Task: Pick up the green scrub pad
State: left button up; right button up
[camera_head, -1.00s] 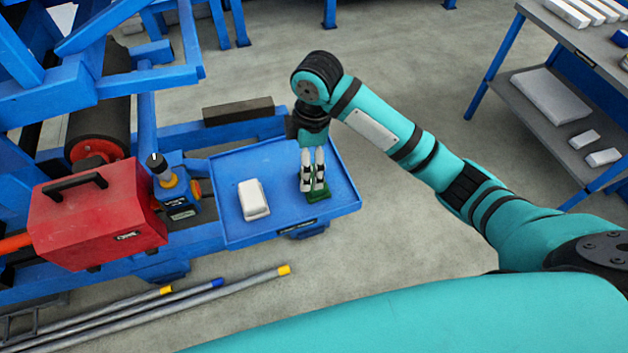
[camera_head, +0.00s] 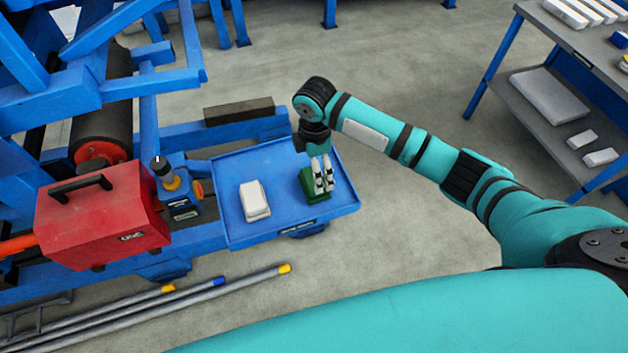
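The green scrub pad (camera_head: 307,188) is on the blue tray (camera_head: 238,232), near the tray's right side. Part of it is hidden behind my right gripper's fingers. My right gripper (camera_head: 324,190) points down at the pad from the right arm, its two black-and-white fingers close together in front of the green. I cannot tell whether the fingers are closed on the pad or only beside it. My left gripper is not in view.
A white block (camera_head: 254,200) lies on the tray left of the pad. A red box (camera_head: 100,215) and a small blue-and-yellow device (camera_head: 177,190) stand farther left. A grey shelf table (camera_head: 590,65) is at the right. Long poles (camera_head: 150,310) lie on the floor.

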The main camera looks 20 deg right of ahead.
aim_at(305, 178)
jog(key=f, duration=0.2)
jog(key=f+p, duration=0.1)
jog(key=f, duration=0.1)
jog(key=shift+s+a+f, duration=0.15)
jog(key=shift+s+f, duration=0.05)
jog(key=shift+f, duration=0.55)
jog(key=shift+c, duration=0.4)
jog(key=c, duration=1)
jog(key=shift+r, duration=0.1)
